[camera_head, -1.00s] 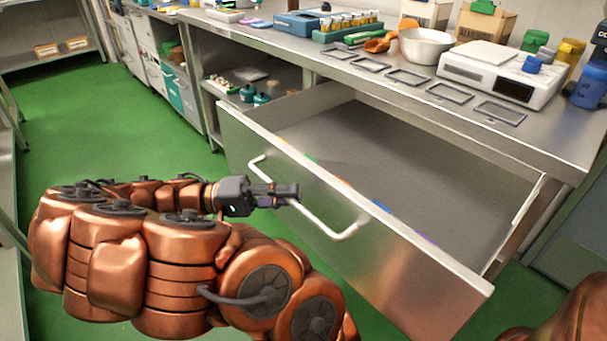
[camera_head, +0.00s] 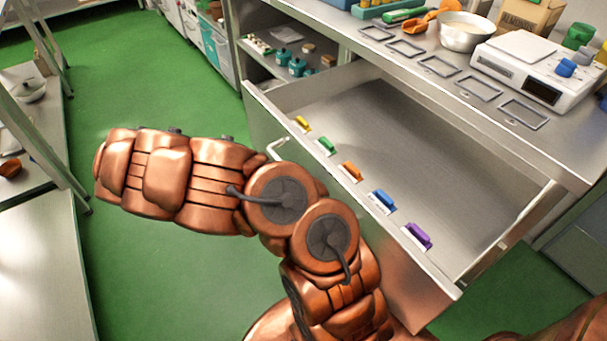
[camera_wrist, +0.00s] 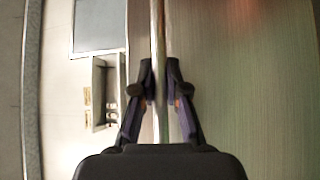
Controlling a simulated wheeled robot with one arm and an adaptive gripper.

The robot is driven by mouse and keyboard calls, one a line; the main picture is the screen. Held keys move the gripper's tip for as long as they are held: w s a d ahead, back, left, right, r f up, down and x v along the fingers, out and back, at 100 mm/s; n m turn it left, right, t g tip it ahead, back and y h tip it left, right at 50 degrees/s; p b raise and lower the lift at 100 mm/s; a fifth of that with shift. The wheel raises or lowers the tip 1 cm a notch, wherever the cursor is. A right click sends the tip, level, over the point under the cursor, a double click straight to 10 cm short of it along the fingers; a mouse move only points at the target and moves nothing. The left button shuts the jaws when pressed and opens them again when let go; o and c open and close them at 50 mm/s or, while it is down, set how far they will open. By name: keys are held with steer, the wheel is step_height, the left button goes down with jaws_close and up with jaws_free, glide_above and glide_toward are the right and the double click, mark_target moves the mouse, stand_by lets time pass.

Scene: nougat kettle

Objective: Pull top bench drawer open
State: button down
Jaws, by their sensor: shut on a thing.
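The top bench drawer (camera_head: 420,155) stands well open under the steel bench, its inside showing in the head view. The gripper itself is hidden behind my arm in the head view.
Green floor (camera_head: 150,270) is clear to the left, up to a steel shelf (camera_head: 40,250).

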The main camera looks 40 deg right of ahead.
steer(key=c, duration=1.2)
jaws_free()
